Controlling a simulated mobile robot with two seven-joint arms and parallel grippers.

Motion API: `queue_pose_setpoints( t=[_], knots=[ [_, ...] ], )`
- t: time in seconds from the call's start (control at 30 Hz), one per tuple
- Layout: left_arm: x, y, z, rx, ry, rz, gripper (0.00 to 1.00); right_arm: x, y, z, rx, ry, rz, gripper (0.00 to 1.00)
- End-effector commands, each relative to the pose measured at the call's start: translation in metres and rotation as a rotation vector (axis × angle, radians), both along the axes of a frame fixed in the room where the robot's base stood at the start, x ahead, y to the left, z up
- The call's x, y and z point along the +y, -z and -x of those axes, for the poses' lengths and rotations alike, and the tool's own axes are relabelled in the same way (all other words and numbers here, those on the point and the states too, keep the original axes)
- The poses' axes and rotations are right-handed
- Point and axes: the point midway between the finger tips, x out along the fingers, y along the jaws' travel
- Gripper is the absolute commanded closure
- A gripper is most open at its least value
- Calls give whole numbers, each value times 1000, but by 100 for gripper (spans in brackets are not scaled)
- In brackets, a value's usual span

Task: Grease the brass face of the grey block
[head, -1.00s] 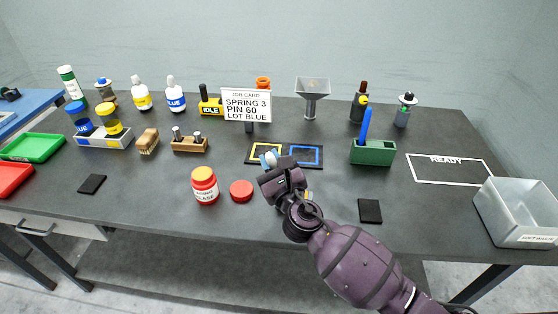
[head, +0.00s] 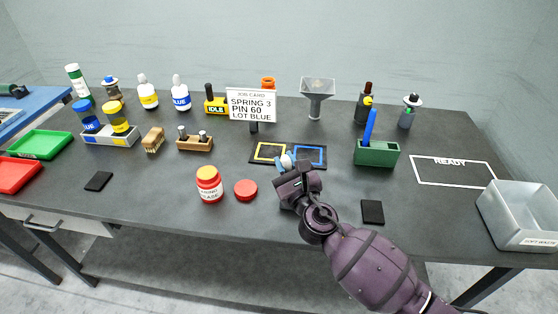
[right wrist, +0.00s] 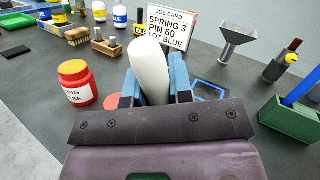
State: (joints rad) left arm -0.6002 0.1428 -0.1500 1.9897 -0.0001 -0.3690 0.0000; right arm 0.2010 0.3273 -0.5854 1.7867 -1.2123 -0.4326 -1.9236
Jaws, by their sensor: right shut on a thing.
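My right gripper (head: 287,163) is above the bench, in front of the dark mat with yellow and blue outlines (head: 262,160). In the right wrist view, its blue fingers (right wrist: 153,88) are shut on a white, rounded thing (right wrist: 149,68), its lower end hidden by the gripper. The red grease jar (head: 209,190) stands left of the gripper, with a yellowish top. A round red lid (head: 246,190) lies between jar and gripper. I cannot pick out a grey block with a brass face. My left gripper is not in view.
A green holder with a blue-handled tool (head: 377,153) stands right of the mat. A wooden brush (head: 153,140) and a peg block (head: 195,144) are left. The READY outline (head: 425,181) is empty.

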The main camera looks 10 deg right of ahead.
Motion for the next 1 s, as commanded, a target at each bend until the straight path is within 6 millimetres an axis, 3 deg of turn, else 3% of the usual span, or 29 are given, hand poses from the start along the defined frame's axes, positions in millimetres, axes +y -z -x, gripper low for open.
queue_pose_setpoints(
  t=[0.6, 1.0],
  knots=[
    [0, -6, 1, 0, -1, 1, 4, -34, 1, 11, 5, 3, 3, 100],
    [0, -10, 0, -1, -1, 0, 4, -36, -4, 12, 3, 2, 1, 100]
  ],
)
